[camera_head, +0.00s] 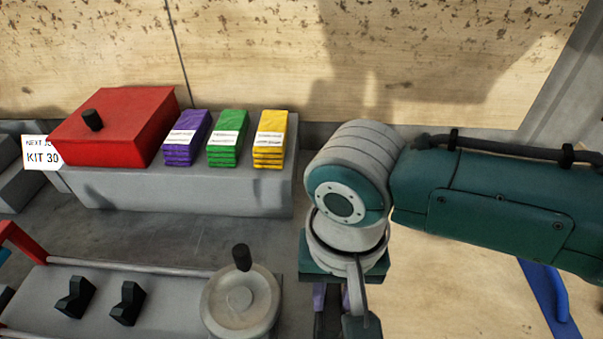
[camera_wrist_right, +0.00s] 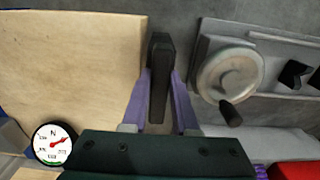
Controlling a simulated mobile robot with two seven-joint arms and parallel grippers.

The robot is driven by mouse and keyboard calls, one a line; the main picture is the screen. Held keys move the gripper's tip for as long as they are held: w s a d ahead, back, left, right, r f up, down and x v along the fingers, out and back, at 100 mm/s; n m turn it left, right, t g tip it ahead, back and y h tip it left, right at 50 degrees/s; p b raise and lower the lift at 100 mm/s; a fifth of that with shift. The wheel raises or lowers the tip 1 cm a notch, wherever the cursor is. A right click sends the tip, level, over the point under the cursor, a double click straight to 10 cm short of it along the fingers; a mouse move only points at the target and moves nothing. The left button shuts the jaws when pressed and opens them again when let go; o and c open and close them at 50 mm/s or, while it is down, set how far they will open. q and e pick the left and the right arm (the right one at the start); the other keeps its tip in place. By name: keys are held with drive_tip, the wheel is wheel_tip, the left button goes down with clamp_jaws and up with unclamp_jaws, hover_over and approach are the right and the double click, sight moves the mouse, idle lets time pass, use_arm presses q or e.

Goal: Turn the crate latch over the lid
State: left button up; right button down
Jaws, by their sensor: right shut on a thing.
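My right gripper (camera_wrist_right: 161,80) has its two purple fingers shut on a black latch bar (camera_wrist_right: 160,92), which stands out between them in the right wrist view. The bar runs alongside the edge of a pale wooden crate lid (camera_wrist_right: 70,70); I cannot tell whether any of it lies over the lid. In the head view the right gripper (camera_head: 332,298) points down at the bottom, partly hidden by my right arm. The wooden lid (camera_head: 440,295) shows to its right. My left gripper is not in view.
A grinder handwheel (camera_head: 240,303) with a black handle stands close left of the right gripper. A grey block (camera_head: 200,195) behind carries a red box (camera_head: 115,125) and purple (camera_head: 186,140), green (camera_head: 228,140) and yellow (camera_head: 270,140) stacks. A blue bar (camera_head: 547,295) is at right.

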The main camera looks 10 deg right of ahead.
idle(0.8)
drive_tip(key=shift+s+r+m+p, duration=0.15)
drive_tip(key=shift+m+p, duration=0.95)
drive_tip(key=shift+m, duration=0.1)
drive_tip(key=m+p, duration=0.2)
drive_tip(key=m, duration=0.1)
drive_tip(key=shift+d+m, duration=0.2)
drive_tip(key=shift+m, duration=0.1)
drive_tip(key=m+p, duration=0.2)
drive_tip(key=m, duration=0.2)
drive_tip(key=shift+s, duration=0.2)
drive_tip(key=shift+s+d+m+p, duration=0.15)
drive_tip(key=shift+m+p, duration=0.25)
drive_tip(key=shift+m, duration=1.6)
drive_tip(key=c, duration=0.7)
unclamp_jaws()
